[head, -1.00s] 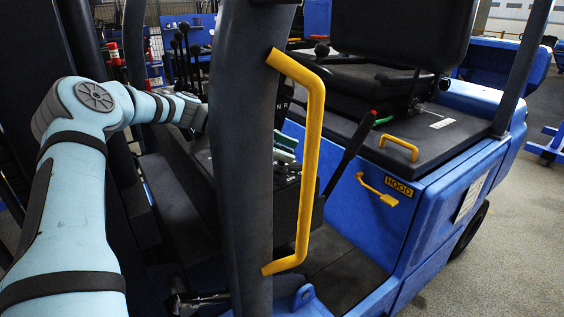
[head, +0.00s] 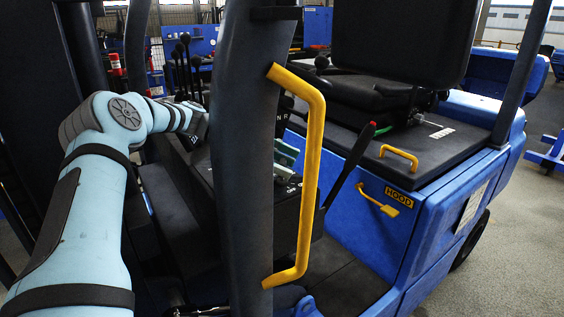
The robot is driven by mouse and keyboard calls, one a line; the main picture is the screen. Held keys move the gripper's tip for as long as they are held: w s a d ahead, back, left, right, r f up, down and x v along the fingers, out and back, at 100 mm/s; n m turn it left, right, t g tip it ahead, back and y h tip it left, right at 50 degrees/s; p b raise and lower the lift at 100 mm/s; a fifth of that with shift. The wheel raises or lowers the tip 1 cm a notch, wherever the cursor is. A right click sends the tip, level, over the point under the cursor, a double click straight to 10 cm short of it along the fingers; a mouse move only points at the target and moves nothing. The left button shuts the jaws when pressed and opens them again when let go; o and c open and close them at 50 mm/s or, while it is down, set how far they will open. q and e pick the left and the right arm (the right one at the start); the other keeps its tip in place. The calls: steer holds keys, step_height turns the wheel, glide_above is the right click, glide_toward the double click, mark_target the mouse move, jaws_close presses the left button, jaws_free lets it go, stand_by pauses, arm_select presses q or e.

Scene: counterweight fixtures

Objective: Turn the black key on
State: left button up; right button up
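I cannot make out the black key in the head view; the forklift's dark front pillar (head: 243,150) hides part of the dash (head: 288,185). My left arm reaches in from the left, and its wrist end meets the left edge of the pillar. The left gripper itself is hidden behind the pillar, so its fingers do not show. My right gripper is not seen in the head view.
A yellow grab handle (head: 316,175) runs along the pillar. A red-tipped lever (head: 350,165) stands right of the dash. Several black levers (head: 186,65) rise behind my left wrist. The seat (head: 365,85) and blue hood side (head: 375,230) are at right.

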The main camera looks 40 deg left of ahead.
arm_select(q)
steer(key=v, duration=0.7)
steer(key=shift+s+a, duration=0.15)
steer(key=shift+a, duration=0.1)
steer(key=shift+d+r, duration=0.1)
steer(key=shift+r, duration=0.05)
